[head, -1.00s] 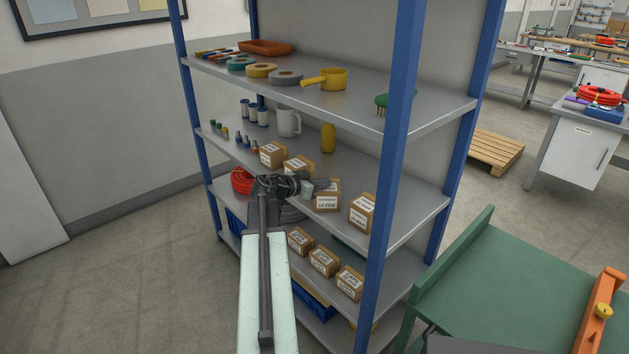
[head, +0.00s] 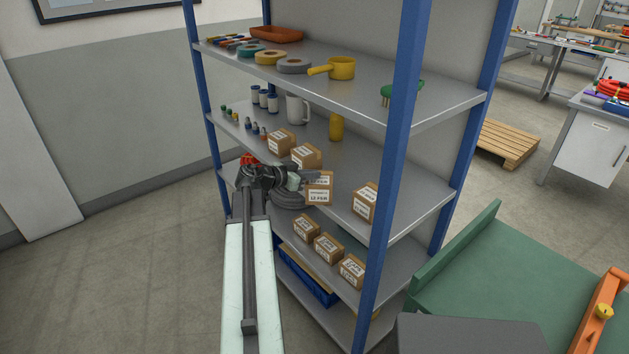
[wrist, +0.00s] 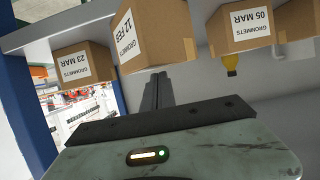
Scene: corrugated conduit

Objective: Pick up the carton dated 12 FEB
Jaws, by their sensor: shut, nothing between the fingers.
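The carton dated 12 FEB (head: 319,188) is a small brown box with white labels on the shelf's middle board, close to its front edge. It fills the top middle of the wrist view (wrist: 152,30), upside down and turned at an angle, larger than its neighbours. My gripper (head: 302,180) is at its left side in the head view, at about its top height. In the wrist view, the fingers (wrist: 157,85) are shut together with nothing between them, their tips close to the carton's top edge. I cannot tell whether they touch it.
A carton dated 23 MAR (wrist: 84,62) and one dated 05 MAR (wrist: 240,25) flank it. More cartons (head: 328,248) stand on the lower board. A blue upright (head: 392,170) stands at the front right. A yellow bottle (head: 336,126) and white mug (head: 297,108) stand behind.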

